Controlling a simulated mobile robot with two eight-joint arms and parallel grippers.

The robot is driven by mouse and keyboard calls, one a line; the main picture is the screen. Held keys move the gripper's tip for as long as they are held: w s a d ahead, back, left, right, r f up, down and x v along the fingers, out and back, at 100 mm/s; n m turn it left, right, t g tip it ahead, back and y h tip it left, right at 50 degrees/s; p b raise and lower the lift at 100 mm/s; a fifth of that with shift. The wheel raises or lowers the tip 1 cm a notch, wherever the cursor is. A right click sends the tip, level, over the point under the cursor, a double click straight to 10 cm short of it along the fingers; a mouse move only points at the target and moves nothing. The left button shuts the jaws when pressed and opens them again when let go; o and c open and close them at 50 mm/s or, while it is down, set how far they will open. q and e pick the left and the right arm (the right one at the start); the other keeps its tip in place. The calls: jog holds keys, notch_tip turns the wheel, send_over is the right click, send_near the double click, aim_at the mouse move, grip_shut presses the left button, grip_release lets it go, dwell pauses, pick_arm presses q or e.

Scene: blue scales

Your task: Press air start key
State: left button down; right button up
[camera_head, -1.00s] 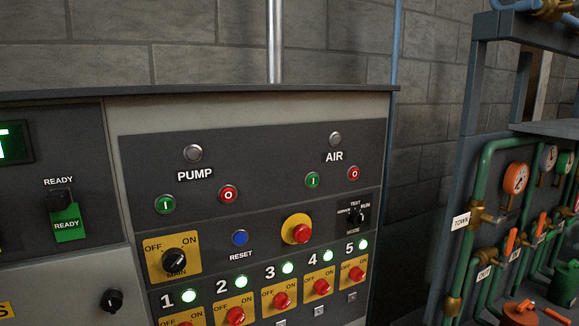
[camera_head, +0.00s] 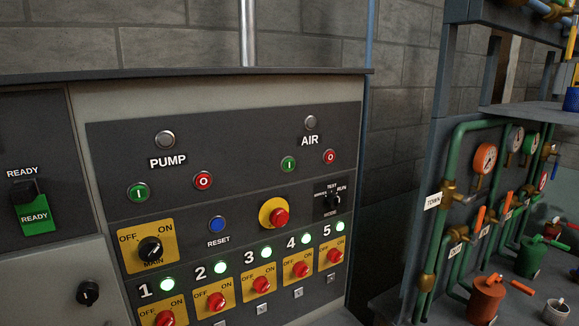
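The air start key (camera_head: 289,164) is a small green round button marked "I", below the AIR label on the grey control panel (camera_head: 130,232). The red air stop button (camera_head: 330,157), marked "O", sits just right of it. The grey AIR lamp (camera_head: 311,122) above the label looks unlit. The pump pair, a green start button (camera_head: 138,193) and a red stop button (camera_head: 203,181), sits further left under the PUMP label. Neither of my grippers shows in the head view, and nothing covers the air start key.
A red emergency button on a yellow base (camera_head: 274,213) and a mode knob (camera_head: 333,202) sit below the air buttons. Red switches with lit green lamps line the bottom. A rack with green pipes (camera_head: 457,160), gauges and valves stands right of the cabinet.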

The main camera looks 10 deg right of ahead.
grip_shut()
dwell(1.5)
